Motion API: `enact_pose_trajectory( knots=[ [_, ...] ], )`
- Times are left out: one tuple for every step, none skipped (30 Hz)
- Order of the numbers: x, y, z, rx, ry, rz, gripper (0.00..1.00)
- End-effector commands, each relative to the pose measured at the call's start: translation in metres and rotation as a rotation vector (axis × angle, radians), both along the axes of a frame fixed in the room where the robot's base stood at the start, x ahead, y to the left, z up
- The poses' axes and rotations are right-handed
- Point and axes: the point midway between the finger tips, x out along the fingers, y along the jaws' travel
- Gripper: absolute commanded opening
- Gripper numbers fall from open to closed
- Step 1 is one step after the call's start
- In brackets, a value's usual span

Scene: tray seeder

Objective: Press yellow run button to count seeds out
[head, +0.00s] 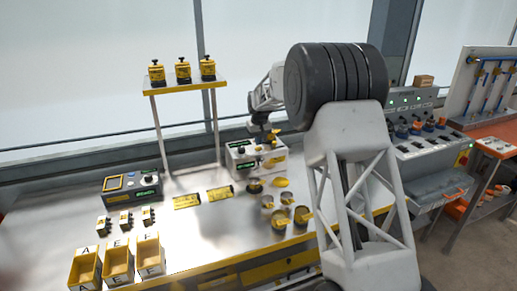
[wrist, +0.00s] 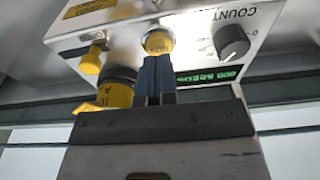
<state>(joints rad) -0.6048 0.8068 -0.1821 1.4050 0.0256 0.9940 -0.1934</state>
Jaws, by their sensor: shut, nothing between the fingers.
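The seed counter (head: 238,160) is a white box at the back of the bench in the head view. In the wrist view its panel (wrist: 200,35) appears upside down, with a COUNT label, a dark knob (wrist: 232,41) and a green display (wrist: 208,76). A round yellow button (wrist: 158,41) sits on this panel. My gripper (wrist: 157,62) is shut and empty, with its fingertips at the button's edge in the picture. I cannot tell whether they touch it. In the head view my gripper (head: 268,136) is small, over the counter, and the button is not clear.
Yellow-topped cups (head: 254,186) stand in front of the counter. Yellow bins (head: 118,264) are at the front left, and a dark control box (head: 131,188) is behind them. A raised shelf (head: 185,85) holds several yellow items. A yellow spout (wrist: 118,93) is close beside my fingers.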

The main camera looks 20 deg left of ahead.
Motion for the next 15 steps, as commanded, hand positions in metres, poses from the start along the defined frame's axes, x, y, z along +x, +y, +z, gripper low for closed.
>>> enact_pose_trajectory(
  knots=[
    [0.0000, 0.0000, -0.0008, 0.000, 0.000, 0.000, 0.00],
    [0.0000, 0.0000, -0.0012, 0.000, 0.000, 0.000, 0.00],
    [0.0000, 0.0000, -0.0018, 0.000, 0.000, 0.000, 0.00],
    [0.0000, 0.0000, -0.0022, 0.000, 0.000, 0.000, 0.00],
    [0.0000, 0.0000, -0.0026, 0.000, 0.000, 0.000, 0.00],
    [0.0000, 0.0000, -0.0032, 0.000, 0.000, 0.000, 0.00],
    [0.0000, 0.0000, -0.0036, 0.000, 0.000, 0.000, 0.00],
    [0.0000, 0.0000, -0.0040, 0.000, 0.000, 0.000, 0.00],
    [0.0000, 0.0000, -0.0046, 0.000, 0.000, 0.000, 0.00],
    [-0.0001, -0.0001, -0.0051, 0.000, 0.000, 0.000, 0.00],
    [0.0000, 0.0000, -0.0055, 0.000, 0.000, 0.000, 0.00],
    [0.0000, 0.0000, -0.0062, 0.000, 0.000, 0.000, 0.00],
    [0.0000, 0.0000, -0.0065, 0.000, 0.000, 0.000, 0.00],
    [0.0000, 0.0000, -0.0071, -0.001, 0.001, 0.000, 0.00],
    [-0.0001, -0.0001, -0.0077, -0.001, 0.001, 0.000, 0.00]
  ],
)
